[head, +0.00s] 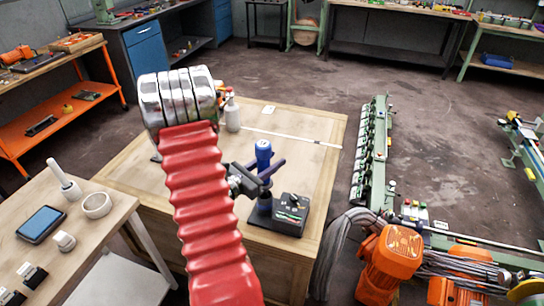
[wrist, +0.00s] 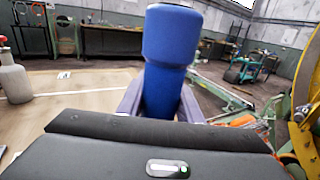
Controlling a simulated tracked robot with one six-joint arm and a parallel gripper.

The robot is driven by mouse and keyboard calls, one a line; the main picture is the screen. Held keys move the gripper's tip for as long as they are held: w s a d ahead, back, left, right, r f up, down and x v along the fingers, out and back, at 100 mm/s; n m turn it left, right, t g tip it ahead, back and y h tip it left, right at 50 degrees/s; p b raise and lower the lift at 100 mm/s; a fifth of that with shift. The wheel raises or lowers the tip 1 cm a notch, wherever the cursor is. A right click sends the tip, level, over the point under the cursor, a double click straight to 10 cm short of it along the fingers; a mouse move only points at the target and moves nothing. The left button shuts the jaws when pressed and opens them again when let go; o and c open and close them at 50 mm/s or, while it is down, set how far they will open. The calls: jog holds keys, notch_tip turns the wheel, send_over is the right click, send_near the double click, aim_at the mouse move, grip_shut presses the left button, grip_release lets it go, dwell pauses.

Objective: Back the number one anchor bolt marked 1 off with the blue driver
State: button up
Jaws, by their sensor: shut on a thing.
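My gripper (head: 266,174) is shut on the blue driver (head: 263,152), which stands roughly upright between its purple fingers. In the wrist view, the driver (wrist: 171,55) rises with its wide blue top above my gripper (wrist: 162,105). A dark unit (head: 288,216) with small green and light details sits on the wooden table, just below and right of the driver. The driver's lower end is by the unit's left side; I cannot tell whether it touches a bolt. The anchor bolt marked 1 cannot be made out in either view.
The wooden table (head: 310,130) has free room behind the driver. A grey-white bottle (head: 232,113) stands there; it also shows in the wrist view (wrist: 14,75). A smaller bench at left holds a mortar (head: 97,205) and tablet (head: 41,224). Orange machinery (head: 390,262) stands at right.

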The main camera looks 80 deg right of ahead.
jog(key=shift+f, duration=2.6)
jog(key=o, duration=1.3)
jog(key=shift+f, duration=0.1)
jog(key=shift+a, duration=0.1)
jog(key=v, duration=1.3)
jog(key=shift+w+a, duration=0.25)
jog(key=shift+f, duration=0.1)
